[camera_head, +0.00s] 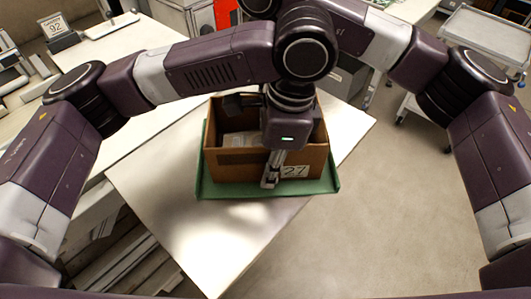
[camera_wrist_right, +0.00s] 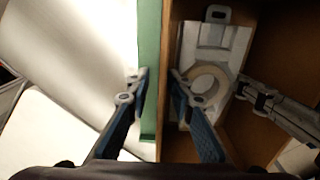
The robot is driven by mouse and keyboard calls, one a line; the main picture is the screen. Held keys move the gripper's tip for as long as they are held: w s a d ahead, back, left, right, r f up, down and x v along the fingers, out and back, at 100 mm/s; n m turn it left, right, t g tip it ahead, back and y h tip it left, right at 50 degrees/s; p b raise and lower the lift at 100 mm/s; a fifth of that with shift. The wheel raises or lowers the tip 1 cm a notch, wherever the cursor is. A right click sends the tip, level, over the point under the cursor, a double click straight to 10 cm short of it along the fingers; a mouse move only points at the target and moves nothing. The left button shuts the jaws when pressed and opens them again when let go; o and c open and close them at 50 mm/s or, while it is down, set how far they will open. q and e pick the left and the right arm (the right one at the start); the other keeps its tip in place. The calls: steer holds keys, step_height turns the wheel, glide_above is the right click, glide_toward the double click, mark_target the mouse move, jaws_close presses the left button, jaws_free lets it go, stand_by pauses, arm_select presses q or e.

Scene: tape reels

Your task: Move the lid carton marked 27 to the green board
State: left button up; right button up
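The carton marked 27 (camera_head: 235,172) is a brown open box standing upright on the green board (camera_head: 325,187). Its white 27 label (camera_head: 294,171) is on the near wall. My left gripper (camera_head: 271,177) reaches down at the carton's near wall, left of the label; whether it is closed on the wall is unclear. The right wrist view shows my right gripper (camera_wrist_right: 159,75) with its fingers apart, one on each side of a carton wall (camera_wrist_right: 165,60). In the head view the right gripper is mostly hidden behind my arms. Inside lie a pale tape reel (camera_wrist_right: 208,82) and a white item (camera_wrist_right: 215,42).
The board lies on a white table (camera_head: 190,225) with bare surface at its near left. A card marked 92 (camera_head: 56,27) stands on the left counter. A grey trolley (camera_head: 485,35) is at the far right. Open floor (camera_head: 385,210) lies right of the table.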

arm_select(q)
steer(key=shift+w+r, duration=0.1)
steer(key=shift+r, duration=0.45)
steer(key=r, duration=0.4)
steer(key=d+r, duration=0.1)
steer(key=r, duration=0.1)
steer(key=shift+r, duration=0.2)
steer(key=shift+d+r, duration=0.1)
steer(key=shift+r, duration=0.05)
arm_select(e)
steer(key=shift+r, duration=0.1)
step_height(320, 180, up, 12)
steer(key=shift+f, duration=0.1)
arm_select(q)
steer(key=shift+r, duration=0.1)
